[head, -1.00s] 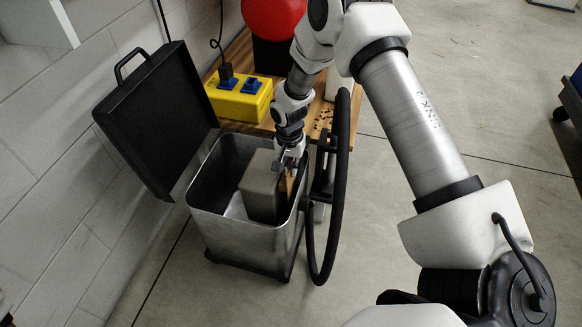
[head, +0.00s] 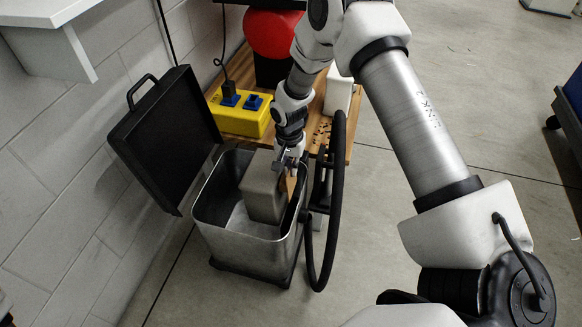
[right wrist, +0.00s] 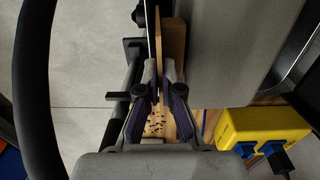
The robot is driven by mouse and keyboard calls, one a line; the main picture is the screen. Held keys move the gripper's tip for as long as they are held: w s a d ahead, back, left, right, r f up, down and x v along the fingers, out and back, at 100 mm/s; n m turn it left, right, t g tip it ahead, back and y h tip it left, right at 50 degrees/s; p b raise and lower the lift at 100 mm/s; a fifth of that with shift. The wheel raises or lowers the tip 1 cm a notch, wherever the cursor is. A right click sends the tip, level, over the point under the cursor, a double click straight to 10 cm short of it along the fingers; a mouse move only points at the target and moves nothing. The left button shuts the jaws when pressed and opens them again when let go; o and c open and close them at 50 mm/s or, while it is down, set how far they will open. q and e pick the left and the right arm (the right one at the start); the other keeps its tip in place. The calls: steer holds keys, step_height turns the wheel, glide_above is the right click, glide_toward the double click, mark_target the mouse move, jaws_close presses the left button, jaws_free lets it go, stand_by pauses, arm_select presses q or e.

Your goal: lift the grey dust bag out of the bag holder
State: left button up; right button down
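The grey dust bag (head: 262,193) is a boxy block inside the open metal bin that is the bag holder (head: 218,233). My right gripper (head: 288,164) points down at this plate. In the right wrist view, the gripper (right wrist: 160,72) has its fingertips on either side of the thin tan plate (right wrist: 161,50), seemingly pinching it, with the grey bag (right wrist: 225,45) to the right. My left gripper is not in view.
A black lid (head: 165,140) stands open at the bin's left, by the block wall. A black hose (head: 335,200) loops close on the right. Behind are a yellow socket box (head: 238,115), a wooden board and a red ball-shaped object (head: 272,35).

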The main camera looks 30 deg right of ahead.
step_height(320, 180, up, 11)
steer(key=p, duration=1)
steer(key=shift+a+r, duration=0.1)
